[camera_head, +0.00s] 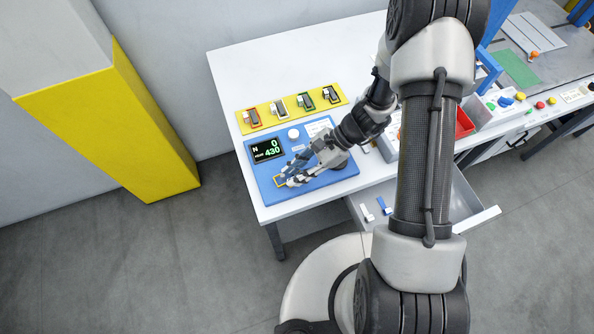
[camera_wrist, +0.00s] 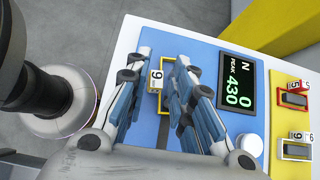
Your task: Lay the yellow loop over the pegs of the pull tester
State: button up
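The blue pull tester (camera_head: 342,181) lies on the white table, and its display (camera_head: 268,150) reads N 0 and PEAK 430. The display also shows in the wrist view (camera_wrist: 237,87). The yellow loop (camera_wrist: 165,107) is low at the tester's blue plate, with a white number tag (camera_wrist: 156,79) at one side; a bit of it shows in the head view (camera_head: 279,181). My gripper (camera_wrist: 164,66) is over it, fingers apart on either side, with a visible gap to the right finger. The pegs are not clear, so I cannot tell whether the loop is around them.
A yellow rack (camera_head: 292,103) with several coloured loops stands behind the tester. A white round knob (camera_head: 293,134) is on the tester. An open drawer (camera_head: 461,213) with small blue and white items juts out in front. A red bin (camera_head: 464,122) is to the right.

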jog(key=shift+o, duration=1.1)
jog(key=shift+r+p, duration=0.5)
jog(key=w+d+r+n+h+p, duration=0.15)
jog(key=d+r, duration=0.25)
jog(key=r, duration=0.4)
jog(key=d+r+n+h+p, duration=0.15)
jog(key=d+r, duration=0.25)
jog(key=r, duration=0.4)
jog(key=s+d+r+n+t+h, duration=0.3)
jog(key=s+r+n+t+h, duration=0.3)
jog(key=s+r+n, duration=0.5)
jog(key=s+r+t, duration=0.1)
jog(key=s+r, duration=0.3)
jog(key=r, duration=0.3)
jog(key=shift+r+n+b, duration=0.3)
jog(key=shift+r+b, duration=0.05)
